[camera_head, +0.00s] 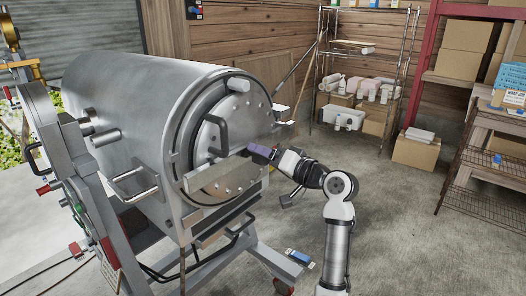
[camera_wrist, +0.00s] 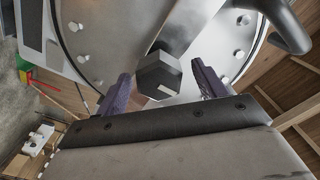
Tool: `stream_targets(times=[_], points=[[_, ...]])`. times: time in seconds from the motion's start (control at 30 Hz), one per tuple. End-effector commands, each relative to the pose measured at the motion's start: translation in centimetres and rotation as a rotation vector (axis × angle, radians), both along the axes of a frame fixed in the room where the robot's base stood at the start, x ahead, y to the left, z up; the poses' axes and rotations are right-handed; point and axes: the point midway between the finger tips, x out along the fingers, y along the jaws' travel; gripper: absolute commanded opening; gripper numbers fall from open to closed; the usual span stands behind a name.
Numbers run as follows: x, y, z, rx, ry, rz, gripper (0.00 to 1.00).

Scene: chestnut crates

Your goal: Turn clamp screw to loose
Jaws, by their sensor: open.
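The clamp screw (camera_wrist: 158,76) shows in the wrist view as a dark hexagonal head in front of a metal bar, near the middle top. My gripper (camera_wrist: 162,70) is open, with one purple finger to the left of the screw head and one to the right. Gaps show on both sides; nothing is held. In the head view my gripper (camera_head: 257,151) is at the front of the large metal drum (camera_head: 140,105), by its round bolted door (camera_head: 232,135). The screw cannot be made out there, as the fingers and the clamp bar (camera_head: 222,181) crowd that spot.
A curved handle (camera_wrist: 288,28) juts out at the upper right of the wrist view. A frame with levers (camera_head: 75,170) stands left of the drum. A wire rack (camera_head: 365,70) and shelves (camera_head: 490,140) stand at the back and right. The concrete floor (camera_head: 420,230) at right is clear.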

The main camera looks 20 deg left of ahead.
Motion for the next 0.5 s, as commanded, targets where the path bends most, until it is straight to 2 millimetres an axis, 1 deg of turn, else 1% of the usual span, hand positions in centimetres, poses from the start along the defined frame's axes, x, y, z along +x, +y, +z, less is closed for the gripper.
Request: stream_targets(times=[0.03,0.13,0.4,0.43,0.5], points=[[0.10,0.44,0.09,-0.001,0.000,0.002,0.70],[0.26,0.86,-0.01,-0.001,0.000,0.001,0.70],[0.32,0.96,-0.06,-0.001,-0.001,0.001,0.70],[0.31,0.95,-0.06,-0.001,-0.001,0.001,0.68],[0.30,0.94,-0.05,-0.001,-0.001,0.001,0.59]])
